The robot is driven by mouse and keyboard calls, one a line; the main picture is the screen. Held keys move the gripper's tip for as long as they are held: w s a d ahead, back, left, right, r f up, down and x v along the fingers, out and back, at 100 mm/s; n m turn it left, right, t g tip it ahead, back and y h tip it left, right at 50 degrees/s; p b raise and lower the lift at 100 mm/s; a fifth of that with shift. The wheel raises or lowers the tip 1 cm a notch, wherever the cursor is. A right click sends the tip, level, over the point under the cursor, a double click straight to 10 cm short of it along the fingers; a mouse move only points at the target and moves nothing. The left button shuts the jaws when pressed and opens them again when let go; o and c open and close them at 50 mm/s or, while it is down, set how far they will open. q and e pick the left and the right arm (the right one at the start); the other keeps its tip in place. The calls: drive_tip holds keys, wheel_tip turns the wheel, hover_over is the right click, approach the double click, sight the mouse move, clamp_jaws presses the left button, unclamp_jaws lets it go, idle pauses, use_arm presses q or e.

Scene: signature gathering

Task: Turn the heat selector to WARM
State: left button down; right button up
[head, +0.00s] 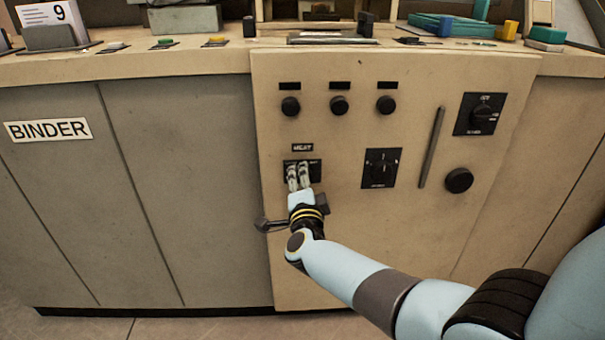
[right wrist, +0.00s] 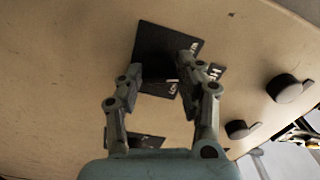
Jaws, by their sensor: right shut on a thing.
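The heat selector (head: 315,171) is a black plate under a small HEAT label (head: 302,147) on the beige front panel. My right gripper (head: 297,168) is at this plate, its fingers pointing into it and covering most of its middle. In the right wrist view the selector's dark plate (right wrist: 152,38) lies behind the fingertips. The right gripper (right wrist: 160,72) is shut on the selector's knob, which shows only as a dark shape between the fingers. The knob's pointer and the setting it stands at cannot be read. My left gripper is not in view.
Several round black knobs (head: 339,105) sit in a row above. Another black dial (head: 380,168) is to the right, with a vertical slot (head: 432,147), an upper-right dial (head: 481,113) and a round knob (head: 459,180) beyond. A BINDER label (head: 48,130) marks the grey doors at left.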

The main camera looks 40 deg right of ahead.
drive_tip(key=shift+n+p, duration=0.7)
drive_tip(key=shift+n, duration=1.3)
drive_tip(key=shift+f, duration=0.1)
drive_tip(key=o, duration=1.2)
drive_tip(key=shift+c, duration=0.2)
drive_tip(key=v, duration=1.2)
